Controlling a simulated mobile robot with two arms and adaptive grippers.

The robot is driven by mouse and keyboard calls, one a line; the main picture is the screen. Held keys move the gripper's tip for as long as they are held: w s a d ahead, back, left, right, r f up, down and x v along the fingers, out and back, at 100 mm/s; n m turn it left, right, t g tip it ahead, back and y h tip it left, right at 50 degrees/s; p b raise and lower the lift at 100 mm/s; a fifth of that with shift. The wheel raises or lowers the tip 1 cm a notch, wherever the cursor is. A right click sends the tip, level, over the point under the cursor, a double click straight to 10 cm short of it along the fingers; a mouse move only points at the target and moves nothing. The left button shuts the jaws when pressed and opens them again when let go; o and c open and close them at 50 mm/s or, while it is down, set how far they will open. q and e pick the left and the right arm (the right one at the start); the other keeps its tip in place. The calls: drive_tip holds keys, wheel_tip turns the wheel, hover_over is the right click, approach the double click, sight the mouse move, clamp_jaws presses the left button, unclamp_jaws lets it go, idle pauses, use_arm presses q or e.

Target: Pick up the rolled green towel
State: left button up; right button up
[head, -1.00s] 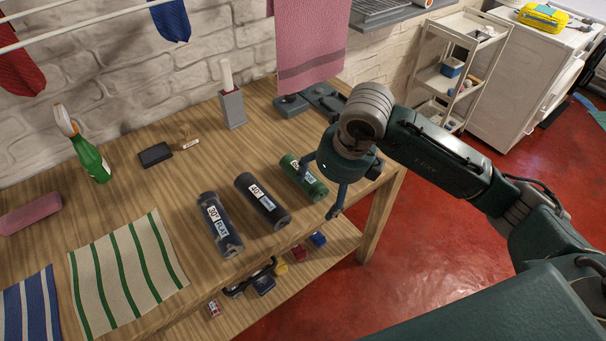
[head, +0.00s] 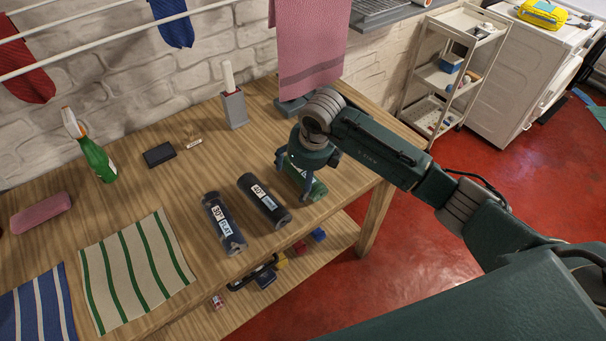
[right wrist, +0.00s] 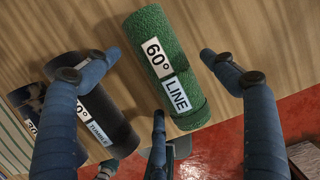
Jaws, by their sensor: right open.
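The rolled green towel (head: 319,188) lies on the wooden table near its right front edge. In the right wrist view the towel (right wrist: 150,28) is fuzzy green with a white label reading "60° LINE". My right gripper (head: 292,181) is over it from above, with fingers on either side, hiding part of it in the head view. In the right wrist view the gripper (right wrist: 152,60) is open, its blue fingers spread apart to the left and right of the towel, with gaps showing. My left gripper is not in view.
A dark rolled towel (head: 264,201) lies just left of the green one, and a blue-grey roll (head: 223,224) lies beyond it. A pink towel (head: 308,45) hangs behind. A grey holder (head: 233,108) stands at the back.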

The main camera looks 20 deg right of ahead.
sight(300, 174)
drive_tip(key=c, duration=1.3)
drive_tip(key=shift+c, duration=0.2)
drive_tip(key=shift+w+r+b, duration=0.1)
drive_tip(key=shift+r+b, duration=0.2)
drive_tip(key=b+v, duration=0.1)
drive_tip(key=v, duration=0.1)
drive_tip(key=shift+r+b, duration=0.35)
drive_tip(key=shift+b, duration=0.05)
drive_tip(key=shift+s+d+r+b, duration=0.1)
drive_tip(key=shift+s+d+b, duration=0.8)
drive_tip(key=shift+s, duration=1.85)
drive_tip(key=shift+s+d+b, duration=0.7)
drive_tip(key=shift+s+d, duration=0.4)
drive_tip(key=shift+s, duration=1.7)
drive_tip(key=shift+s+d+r+b, duration=0.1)
drive_tip(key=shift+s+d+b, duration=0.8)
drive_tip(key=shift+s, duration=1.85)
